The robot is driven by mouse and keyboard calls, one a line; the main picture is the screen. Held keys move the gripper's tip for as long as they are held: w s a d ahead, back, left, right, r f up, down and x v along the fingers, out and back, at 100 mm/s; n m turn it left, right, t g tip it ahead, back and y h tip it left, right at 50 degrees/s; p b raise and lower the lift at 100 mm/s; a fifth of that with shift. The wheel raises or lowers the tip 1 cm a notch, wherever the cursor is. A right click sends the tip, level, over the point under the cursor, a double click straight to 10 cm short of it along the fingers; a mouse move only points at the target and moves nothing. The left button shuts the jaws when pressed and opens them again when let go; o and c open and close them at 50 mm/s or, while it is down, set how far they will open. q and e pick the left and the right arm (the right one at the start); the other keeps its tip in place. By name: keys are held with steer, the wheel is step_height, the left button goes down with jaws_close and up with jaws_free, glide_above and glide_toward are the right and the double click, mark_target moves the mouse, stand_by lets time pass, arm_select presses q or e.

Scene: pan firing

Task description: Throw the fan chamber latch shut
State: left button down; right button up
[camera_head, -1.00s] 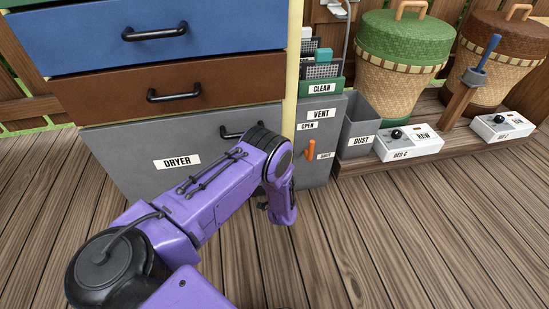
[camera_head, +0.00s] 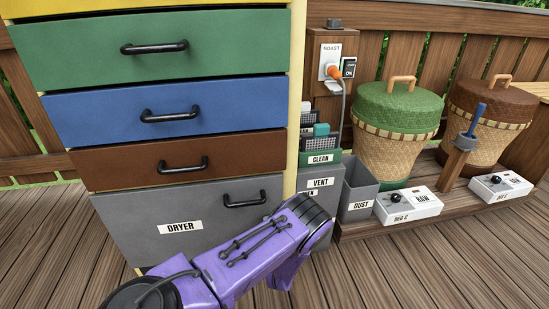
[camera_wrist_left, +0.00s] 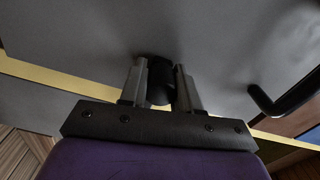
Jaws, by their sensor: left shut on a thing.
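My left gripper shows in the left wrist view (camera_wrist_left: 160,82), its two grey fingers closed on a dark round knob (camera_wrist_left: 160,92) that stands against a grey panel (camera_wrist_left: 90,40). I cannot tell if this knob is the latch. In the head view, my purple left arm reaches in from the bottom and hides its own gripper. It passes in front of the grey drawer marked DRYER (camera_head: 135,218) and the lower part of the grey VENT box (camera_head: 320,183). The VENT box's orange lever is hidden now. My right gripper is not in view.
The DRYER drawer's black handle (camera_head: 244,202) is just above my arm. A grey DUST bin (camera_head: 360,192) stands right of the VENT box. White switch boxes (camera_head: 407,205) and lidded baskets (camera_head: 400,115) stand further right. Open wooden deck (camera_head: 430,270) lies in front.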

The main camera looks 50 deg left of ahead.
arm_select(q)
steer(key=shift+d+f, duration=0.1)
steer(key=c, duration=0.8)
jaws_free()
steer(key=p+v, duration=0.2)
steer(key=v, duration=0.8)
steer(key=shift+s+d, duration=0.2)
steer(key=shift+s, duration=0.1)
